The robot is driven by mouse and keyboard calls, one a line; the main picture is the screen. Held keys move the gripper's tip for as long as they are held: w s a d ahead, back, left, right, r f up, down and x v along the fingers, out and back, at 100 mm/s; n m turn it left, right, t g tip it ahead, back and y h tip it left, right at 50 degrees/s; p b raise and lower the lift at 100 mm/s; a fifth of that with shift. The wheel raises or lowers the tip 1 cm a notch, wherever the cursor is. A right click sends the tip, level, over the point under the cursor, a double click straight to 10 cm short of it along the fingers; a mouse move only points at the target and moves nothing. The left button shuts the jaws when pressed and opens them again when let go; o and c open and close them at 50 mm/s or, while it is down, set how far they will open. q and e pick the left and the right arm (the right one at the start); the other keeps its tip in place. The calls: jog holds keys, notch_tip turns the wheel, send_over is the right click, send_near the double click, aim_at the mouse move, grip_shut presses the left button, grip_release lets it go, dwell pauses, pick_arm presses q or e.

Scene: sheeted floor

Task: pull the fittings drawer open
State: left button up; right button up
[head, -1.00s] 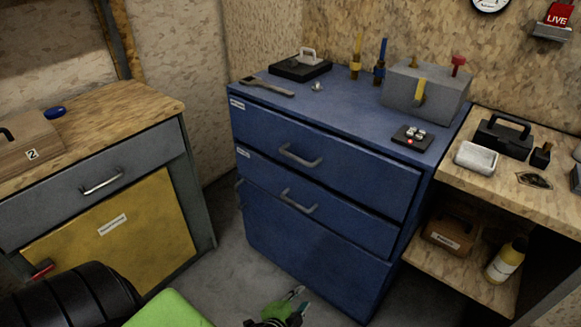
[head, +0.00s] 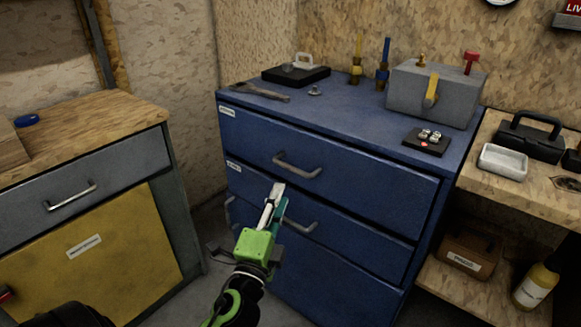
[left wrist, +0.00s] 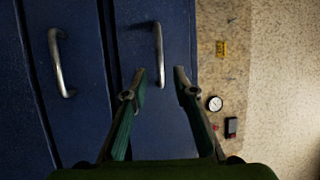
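The blue cabinet (head: 330,255) has an upper drawer with a grey bar handle (head: 297,166) and a second drawer below with a similar handle (head: 300,226). Both drawers are shut. Their white labels are too small to read, so I cannot tell which is the fittings drawer. My left gripper (head: 275,194) is in front of the cabinet, covering part of the second drawer. In the left wrist view its fingers (left wrist: 158,88) are open and empty. The upper handle (left wrist: 158,55) shows beyond and between the fingertips, apart from them; the second handle (left wrist: 62,62) is to the left. My right gripper is not in view.
A grey box (head: 432,96), a small black switch panel (head: 426,142) and a wrench (head: 260,92) lie on the cabinet top. A grey and yellow workbench (head: 95,190) stands left. A wooden shelf unit (head: 445,292) with a bottle (head: 537,285) stands close right.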

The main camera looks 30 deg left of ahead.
aim_at(291, 166)
pick_arm(q)
jog(key=shift+p+x, duration=0.55)
jog(key=shift+x, duration=4.9)
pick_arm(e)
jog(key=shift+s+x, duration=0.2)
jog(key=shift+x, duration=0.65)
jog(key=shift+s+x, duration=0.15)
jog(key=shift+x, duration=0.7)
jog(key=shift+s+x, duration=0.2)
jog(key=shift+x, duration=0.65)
pick_arm(q)
jog(key=shift+f, duration=0.1)
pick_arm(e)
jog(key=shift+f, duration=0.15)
pick_arm(q)
grip_shut()
